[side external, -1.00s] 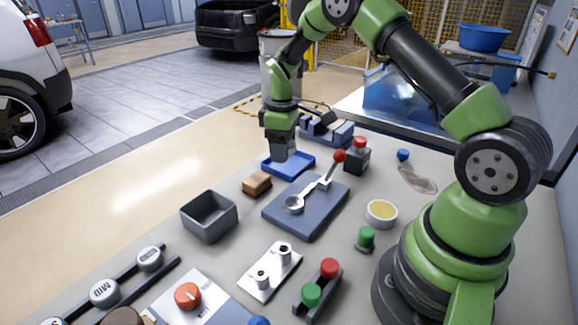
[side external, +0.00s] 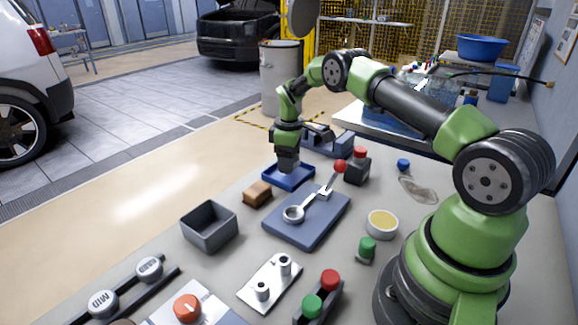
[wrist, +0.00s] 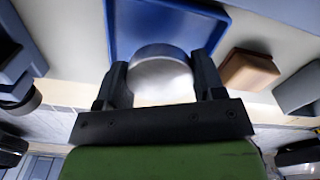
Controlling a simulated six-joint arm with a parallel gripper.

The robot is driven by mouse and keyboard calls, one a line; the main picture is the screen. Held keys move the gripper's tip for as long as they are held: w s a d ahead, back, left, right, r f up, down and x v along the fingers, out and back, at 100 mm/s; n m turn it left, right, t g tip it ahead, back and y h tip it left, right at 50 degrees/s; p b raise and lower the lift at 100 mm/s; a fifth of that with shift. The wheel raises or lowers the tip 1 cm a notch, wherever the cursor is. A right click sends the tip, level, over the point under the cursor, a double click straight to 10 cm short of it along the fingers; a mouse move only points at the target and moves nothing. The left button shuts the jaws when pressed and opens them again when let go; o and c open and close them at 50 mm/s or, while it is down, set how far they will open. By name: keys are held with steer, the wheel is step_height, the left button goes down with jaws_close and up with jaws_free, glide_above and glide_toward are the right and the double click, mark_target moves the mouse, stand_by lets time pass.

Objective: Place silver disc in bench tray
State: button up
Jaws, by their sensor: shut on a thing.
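My gripper (side external: 288,168) points down over the blue tray (side external: 305,178) on the bench. In the wrist view, its two fingers (wrist: 160,85) are shut on the silver disc (wrist: 160,72), one on each side. The disc is round with a shiny, pale metal face. The blue tray (wrist: 125,30) lies behind and below the disc in the wrist view. In the side view the disc is hidden by the fingers. I cannot tell whether the disc touches the tray floor.
A brown block (side external: 257,193) sits just left of the tray. A grey open bin (side external: 209,227) stands nearer. A slate plate with a red-knobbed lever (side external: 306,218) lies in front. A red-topped box (side external: 356,165) and a blue-grey fixture (side external: 330,142) stand close by.

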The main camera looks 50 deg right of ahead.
steer(key=shift+f, duration=1.1)
steer(key=shift+f, duration=0.1)
steer(key=o, duration=0.5)
